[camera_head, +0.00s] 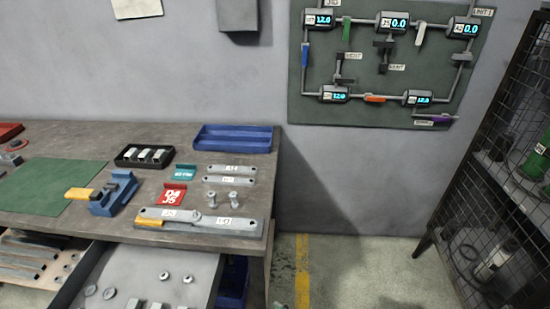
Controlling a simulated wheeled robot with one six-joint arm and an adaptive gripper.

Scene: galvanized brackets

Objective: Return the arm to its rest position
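My arm and gripper are not in view. On the workbench (60,134), two grey flat brackets lie one behind the other: the rear bracket (217,169) and the front bracket (215,181), each with a small white label. A longer grey bar (185,222) with white labels and a yellow end lies along the bench's front edge. Two bolts (233,197) stand upright between them.
A blue tray (270,146), black tray (129,164), red block (172,202) and blue vise (107,203) are on the bench. An open drawer (180,262) juts out in front. A wire-mesh rack (530,80) stands right. Floor (360,270) between is clear.

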